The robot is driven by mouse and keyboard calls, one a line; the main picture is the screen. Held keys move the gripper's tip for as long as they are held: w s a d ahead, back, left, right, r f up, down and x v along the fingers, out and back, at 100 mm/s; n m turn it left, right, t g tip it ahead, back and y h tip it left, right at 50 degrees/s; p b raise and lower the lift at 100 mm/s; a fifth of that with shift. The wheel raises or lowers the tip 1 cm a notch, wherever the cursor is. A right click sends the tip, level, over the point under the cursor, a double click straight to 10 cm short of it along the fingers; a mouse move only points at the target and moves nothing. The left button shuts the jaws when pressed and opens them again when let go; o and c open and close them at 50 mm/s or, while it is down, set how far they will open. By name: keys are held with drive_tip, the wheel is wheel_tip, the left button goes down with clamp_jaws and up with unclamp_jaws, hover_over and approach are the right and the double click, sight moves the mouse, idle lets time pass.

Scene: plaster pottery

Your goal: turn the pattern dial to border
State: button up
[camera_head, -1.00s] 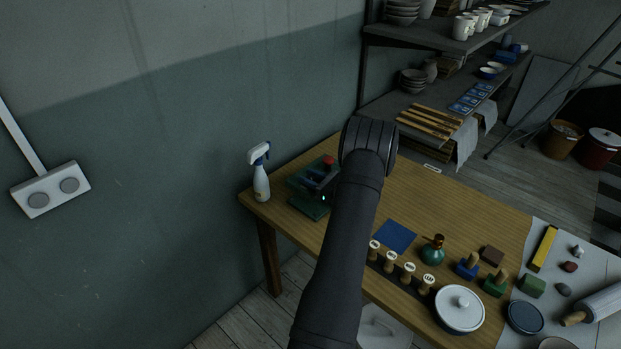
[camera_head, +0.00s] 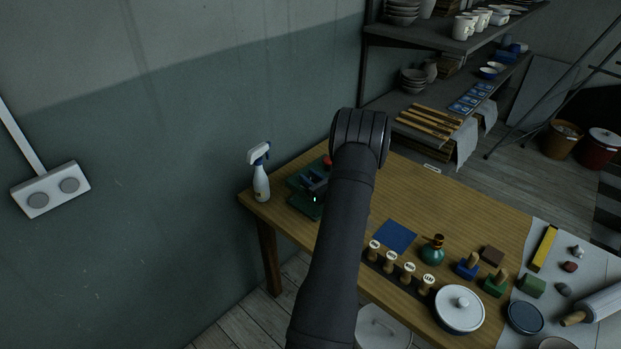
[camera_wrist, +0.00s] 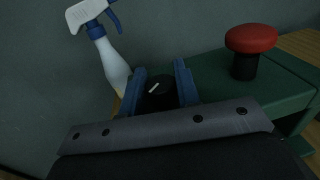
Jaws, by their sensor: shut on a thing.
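The pattern dial (camera_wrist: 157,95) is a dark round knob with a white pointer mark, on a green machine (camera_wrist: 285,95). In the wrist view my gripper (camera_wrist: 160,82) has its two blue fingers on either side of the dial, shut on it. The white pointer slants up to the right. The dial's labels cannot be read. In the head view the green machine (camera_head: 306,206) stands at the table's far left end, partly hidden behind my arm.
A white spray bottle (camera_head: 260,178) with a blue trigger stands left of the machine, close to my gripper in the wrist view (camera_wrist: 112,62). A red knob (camera_wrist: 251,40) rises from the machine. A blue sheet (camera_head: 395,236) and several stamps lie on the table's nearer part.

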drive_tip(key=o, duration=0.9)
drive_tip(key=shift+s, duration=0.1)
drive_tip(key=v, duration=1.7)
drive_tip(key=shift+d, duration=0.15)
drive_tip(key=shift+o, duration=0.4)
